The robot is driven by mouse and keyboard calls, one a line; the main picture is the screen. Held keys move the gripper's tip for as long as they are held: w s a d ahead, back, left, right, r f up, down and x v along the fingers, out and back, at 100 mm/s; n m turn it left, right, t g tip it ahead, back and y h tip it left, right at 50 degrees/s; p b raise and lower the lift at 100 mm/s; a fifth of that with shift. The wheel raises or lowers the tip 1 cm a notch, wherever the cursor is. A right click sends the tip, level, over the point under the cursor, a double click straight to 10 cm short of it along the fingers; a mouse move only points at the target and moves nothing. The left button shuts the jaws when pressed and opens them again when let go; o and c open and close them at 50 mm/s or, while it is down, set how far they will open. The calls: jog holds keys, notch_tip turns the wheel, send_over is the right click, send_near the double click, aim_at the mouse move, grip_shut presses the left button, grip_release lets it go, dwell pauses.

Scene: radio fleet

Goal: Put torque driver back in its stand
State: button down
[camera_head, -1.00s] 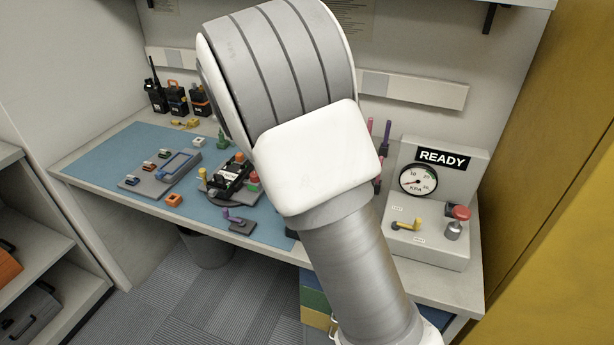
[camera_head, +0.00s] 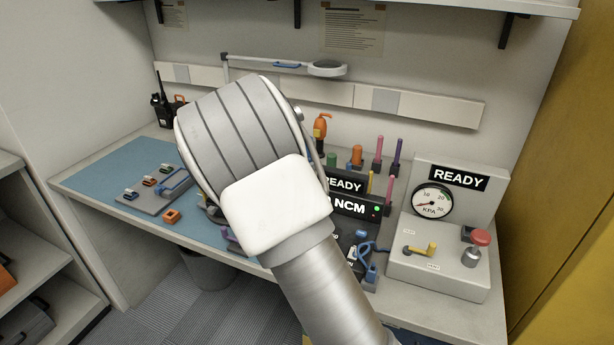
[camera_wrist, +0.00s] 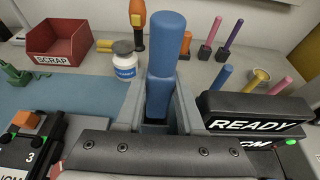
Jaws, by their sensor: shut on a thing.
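A blue handle (camera_wrist: 166,45), which I take to be the torque driver, stands up between the fingers of my gripper (camera_wrist: 160,103) in the wrist view. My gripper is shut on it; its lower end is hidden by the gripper. In the head view my arm hides the gripper and the driver. I cannot pick out the driver's stand for certain. An upright orange tool (camera_wrist: 138,22) with a dark lower part stands beyond the fingers; it also shows in the head view (camera_head: 321,123).
A black READY display (camera_wrist: 254,119) is close right of the gripper. A white jar (camera_wrist: 124,62) and red SCRAP bin (camera_wrist: 66,42) stand beyond, to the left. Several coloured pegs (camera_wrist: 210,35) stand behind. A gauge box (camera_head: 438,247) fills the bench's right end.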

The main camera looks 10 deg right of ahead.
jog(key=shift+f, duration=1.3)
jog(key=shift+f+b, duration=0.1)
jog(key=shift+b, duration=0.2)
jog(key=shift+f, duration=0.15)
jog(key=c, duration=0.8)
grip_release()
jog(key=shift+r, duration=0.2)
